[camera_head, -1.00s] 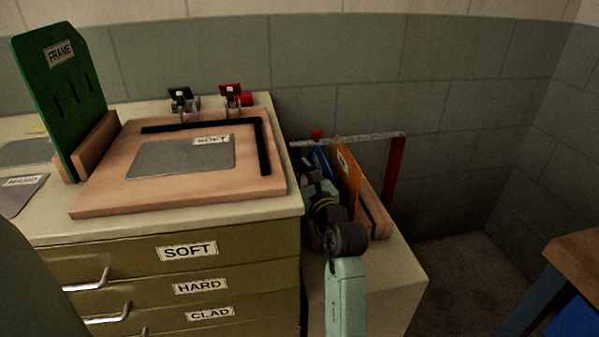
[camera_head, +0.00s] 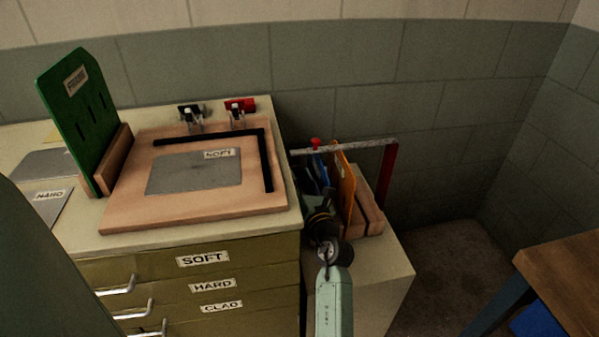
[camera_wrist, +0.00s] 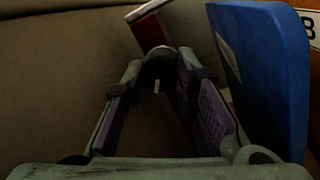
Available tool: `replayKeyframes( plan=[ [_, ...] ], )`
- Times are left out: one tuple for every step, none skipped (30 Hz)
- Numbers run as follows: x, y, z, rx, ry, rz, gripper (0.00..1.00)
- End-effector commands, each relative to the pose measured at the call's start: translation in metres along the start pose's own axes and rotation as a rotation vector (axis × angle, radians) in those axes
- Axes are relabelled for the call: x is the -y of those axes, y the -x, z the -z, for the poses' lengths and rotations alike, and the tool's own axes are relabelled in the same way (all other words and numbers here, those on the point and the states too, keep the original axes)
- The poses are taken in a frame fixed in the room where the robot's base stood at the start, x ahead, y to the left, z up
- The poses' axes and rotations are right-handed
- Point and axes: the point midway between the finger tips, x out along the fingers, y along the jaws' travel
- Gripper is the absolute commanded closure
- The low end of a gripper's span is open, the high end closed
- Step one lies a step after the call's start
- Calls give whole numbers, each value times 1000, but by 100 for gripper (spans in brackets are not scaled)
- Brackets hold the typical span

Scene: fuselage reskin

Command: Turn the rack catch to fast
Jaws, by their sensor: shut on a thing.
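The rack (camera_head: 345,147) has a pale top bar and a red post (camera_head: 386,175) at its right. A small red knob (camera_head: 315,143) stands at the bar's left end; which way the catch is set is too small to tell. My gripper (camera_wrist: 158,72) reaches low beside the blue panel (camera_wrist: 265,75), which is on its right in the wrist view. The purple-padded fingers close around a dark round part (camera_wrist: 160,62) with a short white mark. It seems to be the rack catch, partly hidden by the fingertips. In the head view, my arm hides most of the gripper.
An orange panel (camera_head: 344,185) and wooden blocks (camera_head: 369,213) stand in the rack. The drawer cabinet (camera_head: 200,245) is close on the left; a wooden table (camera_head: 570,260) is at right.

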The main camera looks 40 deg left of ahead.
Motion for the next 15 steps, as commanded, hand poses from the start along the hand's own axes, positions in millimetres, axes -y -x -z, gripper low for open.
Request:
replayKeyframes(
  plan=[
    [0,0,-2,2,-13,2,100],
    [0,0,-1,3,-19,1,100],
    [0,0,-1,5,-25,2,100],
    [0,0,-1,5,-29,2,100],
    [0,0,-1,6,-32,2,100],
    [1,0,0,7,-35,2,100],
    [1,0,0,7,-36,2,100],
    [1,0,0,8,-38,2,100],
    [1,0,0,8,-38,2,100],
    [1,0,0,8,-38,2,100],
    [1,0,0,8,-38,2,100],
    [1,0,0,8,-38,2,100],
    [1,0,0,8,-38,2,100],
    [1,0,0,8,-38,2,100],
    [1,0,0,8,-38,3,100]
  ],
)
